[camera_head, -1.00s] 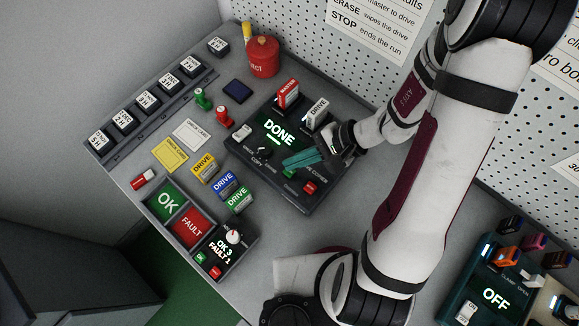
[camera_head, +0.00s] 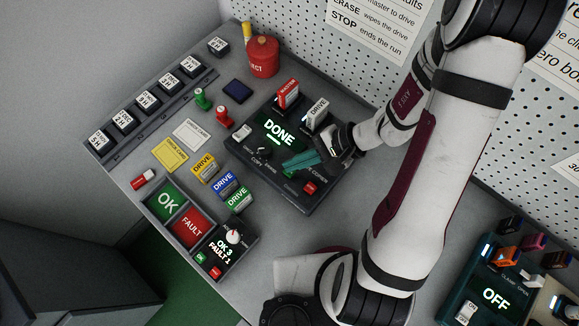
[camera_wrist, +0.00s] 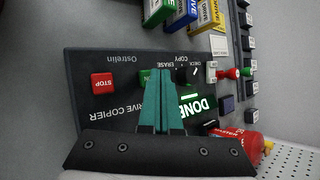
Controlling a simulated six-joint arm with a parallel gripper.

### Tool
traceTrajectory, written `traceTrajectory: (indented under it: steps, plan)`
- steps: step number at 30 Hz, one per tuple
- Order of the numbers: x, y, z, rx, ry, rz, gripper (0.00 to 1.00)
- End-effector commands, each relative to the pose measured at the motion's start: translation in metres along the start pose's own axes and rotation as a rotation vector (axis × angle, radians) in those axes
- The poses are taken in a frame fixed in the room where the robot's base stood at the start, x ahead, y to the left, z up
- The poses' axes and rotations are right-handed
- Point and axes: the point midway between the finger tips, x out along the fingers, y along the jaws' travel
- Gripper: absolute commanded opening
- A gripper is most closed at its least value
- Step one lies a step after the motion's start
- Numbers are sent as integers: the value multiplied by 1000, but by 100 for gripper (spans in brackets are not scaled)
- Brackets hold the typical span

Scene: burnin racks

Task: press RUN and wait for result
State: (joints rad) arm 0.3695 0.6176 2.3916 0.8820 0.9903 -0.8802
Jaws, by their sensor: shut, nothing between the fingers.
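The drive copier (camera_head: 337,180) is a dark panel on the bench. Its lit screen (camera_head: 279,133) reads DONE in green. A red STOP button (camera_wrist: 103,80) is clear to the left in the wrist view. A green button (camera_wrist: 146,75) is partly hidden behind my fingers, and its label cannot be read. A selector knob (camera_wrist: 193,73) between ERASE, COPY and CHECK sits beside it. A red MASTER drive (camera_head: 288,93) and a white DRIVE (camera_head: 317,112) stand in the copier. My gripper (camera_head: 286,164) is shut and empty, with teal fingertips over the green button; contact cannot be told.
Yellow, blue (camera_head: 223,183) and green drives stand left of the copier. OK (camera_head: 168,203) and FAULT (camera_head: 192,228) trays lie at the front, beside a counter reading OK 3, FAULT 1. A teal unit (camera_head: 495,297) reads OFF.

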Motion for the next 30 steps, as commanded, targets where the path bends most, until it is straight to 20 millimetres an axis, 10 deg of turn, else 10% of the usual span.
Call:
traceTrajectory:
  steps: [30]
  plan:
    - [6, 4, -5, 0, 0, 0, 0]
